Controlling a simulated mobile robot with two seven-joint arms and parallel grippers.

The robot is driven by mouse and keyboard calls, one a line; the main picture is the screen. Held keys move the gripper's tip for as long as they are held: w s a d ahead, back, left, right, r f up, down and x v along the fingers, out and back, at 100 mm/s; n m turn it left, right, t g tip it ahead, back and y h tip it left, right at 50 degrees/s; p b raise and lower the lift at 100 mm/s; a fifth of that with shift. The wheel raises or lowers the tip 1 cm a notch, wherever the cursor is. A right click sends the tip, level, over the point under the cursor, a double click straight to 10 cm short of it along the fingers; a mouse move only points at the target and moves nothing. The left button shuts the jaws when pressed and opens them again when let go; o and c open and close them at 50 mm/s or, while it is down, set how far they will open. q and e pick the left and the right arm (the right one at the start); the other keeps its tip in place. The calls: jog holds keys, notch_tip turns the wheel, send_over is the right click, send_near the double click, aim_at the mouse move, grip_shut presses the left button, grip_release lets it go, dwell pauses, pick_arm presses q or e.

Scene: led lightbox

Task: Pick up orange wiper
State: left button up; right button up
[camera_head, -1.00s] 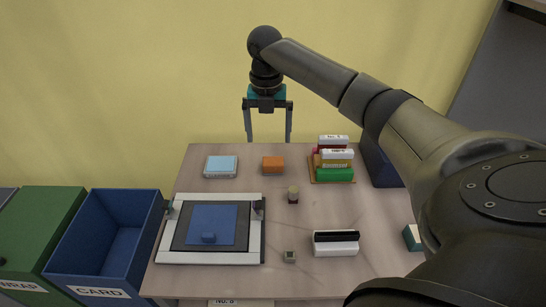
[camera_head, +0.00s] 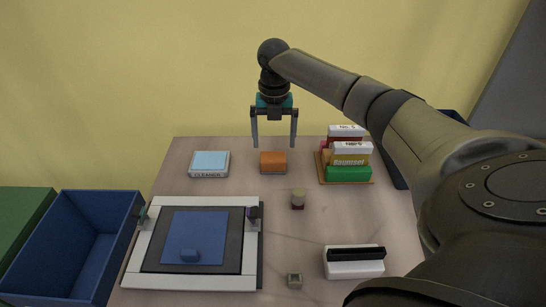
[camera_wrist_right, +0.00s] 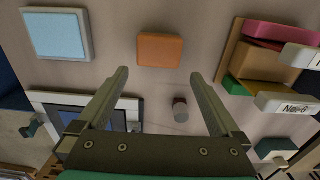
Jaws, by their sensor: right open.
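The orange wiper (camera_head: 273,161) is a small block with an orange top and a grey lower part. It lies on the table near the far edge, between the light-blue cleaner box and the stacked boxes. My right gripper (camera_head: 274,146) is open and empty, with its fingers pointing down just above and behind the wiper. In the right wrist view the wiper (camera_wrist_right: 160,50) lies beyond the spread fingertips (camera_wrist_right: 160,72), roughly centred between them and apart from both. My left gripper is in neither view.
The light-blue cleaner box (camera_head: 209,163) is left of the wiper, and the stacked boxes (camera_head: 348,172) are right. A small round-topped object (camera_head: 298,198) stands nearer. The lightbox (camera_head: 140,271) holds a blue sheet. A white holder (camera_head: 352,268) and blue bin (camera_head: 110,255) are also near.

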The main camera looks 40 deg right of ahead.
notch_tip(320, 180, down, 3)
jog(key=shift+r, duration=0.15)
jog(key=shift+f+b, duration=0.3)
jog(key=shift+f, duration=0.05)
notch_tip(320, 180, down, 4)
jog(key=shift+w+a+f+b, duration=0.1)
jog(key=shift+f+b, duration=0.1)
jog(key=shift+b, duration=0.65)
jog(key=shift+f, duration=0.25)
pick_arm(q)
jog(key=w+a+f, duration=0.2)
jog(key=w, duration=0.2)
pick_arm(e)
jog(key=c, duration=1.1)
notch_tip(320, 180, up, 14)
jog(key=r+p, duration=0.1)
jog(key=p, duration=0.3)
notch_tip(320, 180, up, 5)
jog(key=p, duration=0.1)
send_over(273, 160)
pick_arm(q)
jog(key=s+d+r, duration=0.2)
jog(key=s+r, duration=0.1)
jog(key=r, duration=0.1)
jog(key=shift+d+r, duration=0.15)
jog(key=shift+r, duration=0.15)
pick_arm(e)
jog(key=shift+w, duration=0.1)
